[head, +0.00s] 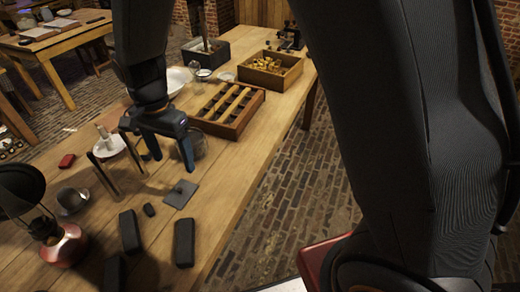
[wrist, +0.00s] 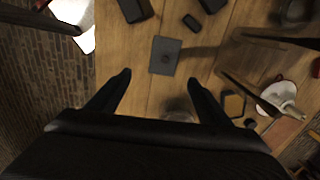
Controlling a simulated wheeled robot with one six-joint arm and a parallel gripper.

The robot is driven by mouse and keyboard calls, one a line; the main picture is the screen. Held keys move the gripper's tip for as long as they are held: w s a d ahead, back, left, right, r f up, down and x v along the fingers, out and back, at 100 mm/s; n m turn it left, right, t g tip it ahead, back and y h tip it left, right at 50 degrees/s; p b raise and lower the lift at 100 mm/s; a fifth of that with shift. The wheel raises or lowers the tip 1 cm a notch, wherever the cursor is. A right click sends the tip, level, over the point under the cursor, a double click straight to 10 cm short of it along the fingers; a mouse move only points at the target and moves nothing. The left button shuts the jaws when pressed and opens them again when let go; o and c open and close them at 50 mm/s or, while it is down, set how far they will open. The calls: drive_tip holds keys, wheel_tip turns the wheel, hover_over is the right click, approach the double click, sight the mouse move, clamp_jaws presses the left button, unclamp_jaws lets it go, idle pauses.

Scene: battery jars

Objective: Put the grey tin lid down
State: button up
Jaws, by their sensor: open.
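The grey tin lid (head: 180,194), a flat square plate with a small knob on top, lies on the wooden table near its right edge. In the wrist view the lid (wrist: 165,56) is just beyond my fingertips, apart from them. My gripper (head: 172,163) is open and empty above the table, behind the lid in the head view. Both of its spread fingers (wrist: 160,78) show in the wrist view with nothing between them.
A glass jar (head: 199,146) stands close behind my gripper. A divided wooden tray (head: 232,129) is farther back. A small stand with a white dish (head: 109,147) is left of the gripper. Black blocks (head: 184,242) lie in front of the lid, and a lamp (head: 62,246) stands front left.

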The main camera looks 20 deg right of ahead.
drive_tip(key=s+d+r+n, duration=0.1)
drive_tip(key=s+d+n, duration=0.1)
drive_tip(key=d, duration=0.7)
drive_tip(key=s+d+r+n, duration=0.1)
drive_tip(key=s+d+n, duration=0.2)
drive_tip(key=d, duration=0.5)
drive_tip(key=s+d+r+n+t, duration=0.1)
drive_tip(key=s+d, duration=0.3)
drive_tip(key=d, duration=0.5)
drive_tip(key=shift+s+d+n, duration=0.2)
drive_tip(key=shift+d+n, duration=0.15)
drive_tip(key=shift+n, duration=0.45)
drive_tip(key=shift+r, duration=0.1)
